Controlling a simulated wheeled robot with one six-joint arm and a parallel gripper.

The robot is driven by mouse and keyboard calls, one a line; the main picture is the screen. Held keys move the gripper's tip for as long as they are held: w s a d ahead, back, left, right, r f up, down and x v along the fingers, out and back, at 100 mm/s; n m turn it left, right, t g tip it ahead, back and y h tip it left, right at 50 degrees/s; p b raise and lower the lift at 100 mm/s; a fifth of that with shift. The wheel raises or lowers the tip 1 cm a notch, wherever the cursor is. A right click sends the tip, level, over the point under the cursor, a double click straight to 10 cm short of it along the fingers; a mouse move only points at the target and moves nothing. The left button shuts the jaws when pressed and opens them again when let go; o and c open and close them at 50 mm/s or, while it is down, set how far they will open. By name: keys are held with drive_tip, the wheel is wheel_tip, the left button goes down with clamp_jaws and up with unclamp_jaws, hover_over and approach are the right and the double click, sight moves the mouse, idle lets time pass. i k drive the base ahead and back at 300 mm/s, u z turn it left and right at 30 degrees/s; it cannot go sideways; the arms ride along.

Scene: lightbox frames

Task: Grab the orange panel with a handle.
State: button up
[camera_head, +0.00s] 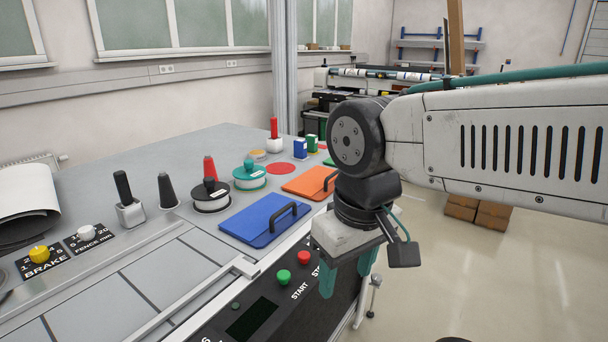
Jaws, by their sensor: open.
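The orange panel (305,181) lies flat on the grey table, behind the blue panel. Its dark handle (330,181) is on its right side, close to my arm, which may hide part of it. My gripper (347,277) has two green fingers pointing down and apart. It is open with nothing seen between the fingers. It hangs in front of the table's right edge, nearer the camera than the orange panel and to the right of the blue panel.
A blue panel (250,222) with a black handle lies in front of the orange one. Round tape-like reels (249,177), knobs and levers stand to the left. Red and green buttons (283,276) sit on the front console. Open floor lies to the right.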

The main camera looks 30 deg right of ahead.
sight(315, 184)
drive_tip(key=z, duration=0.7)
drive_tip(key=k, duration=1.3)
drive_tip(key=z, duration=0.75)
drive_tip(key=i, duration=1.25)
drive_tip(key=u, duration=0.8)
drive_tip(key=i, duration=0.65)
drive_tip(key=u, duration=0.7)
